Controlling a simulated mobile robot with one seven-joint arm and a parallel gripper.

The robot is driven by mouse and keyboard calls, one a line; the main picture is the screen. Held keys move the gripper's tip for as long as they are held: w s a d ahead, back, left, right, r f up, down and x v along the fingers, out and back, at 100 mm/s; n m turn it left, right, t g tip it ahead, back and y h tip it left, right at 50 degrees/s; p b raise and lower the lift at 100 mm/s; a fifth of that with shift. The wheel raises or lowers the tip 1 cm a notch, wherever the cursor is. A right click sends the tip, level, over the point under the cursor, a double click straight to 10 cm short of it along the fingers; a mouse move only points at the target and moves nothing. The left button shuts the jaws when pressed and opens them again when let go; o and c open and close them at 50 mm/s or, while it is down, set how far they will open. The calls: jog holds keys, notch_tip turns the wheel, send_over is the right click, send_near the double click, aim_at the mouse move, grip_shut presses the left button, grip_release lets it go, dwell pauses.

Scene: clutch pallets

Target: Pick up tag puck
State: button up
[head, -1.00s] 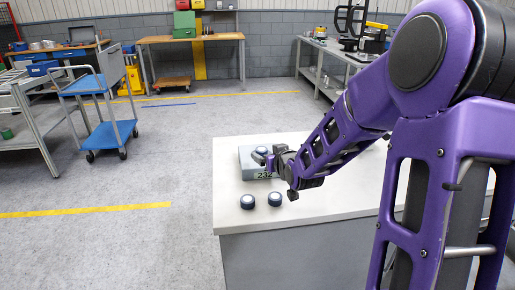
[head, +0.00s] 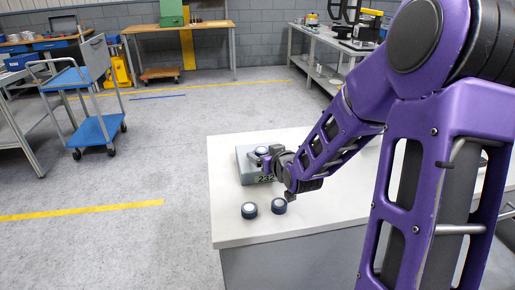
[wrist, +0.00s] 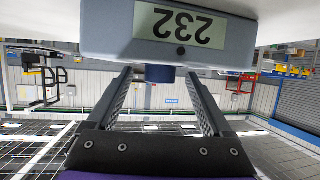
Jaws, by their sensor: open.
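A dark blue puck with a pale top (head: 262,150) sits on a grey block marked 232 (head: 246,168) on the white table. In the wrist view the picture is upside down: the block (wrist: 100,30) with its 232 label fills the top, and the puck (wrist: 160,74) sticks out from it. My gripper (head: 266,160) is at the block's right side, close to the puck. In the wrist view its open fingers (wrist: 158,78) stand on either side of the puck, with gaps showing. Two similar pucks stand in front of the block, one on the left (head: 249,211) and one on the right (head: 279,206).
The white table (head: 330,215) has free room right of the pucks. A blue cart (head: 95,130) stands on the floor at left. A wooden bench (head: 180,30) and a grey bench (head: 330,55) stand farther back.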

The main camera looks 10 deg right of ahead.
grip_shut()
dwell(0.5)
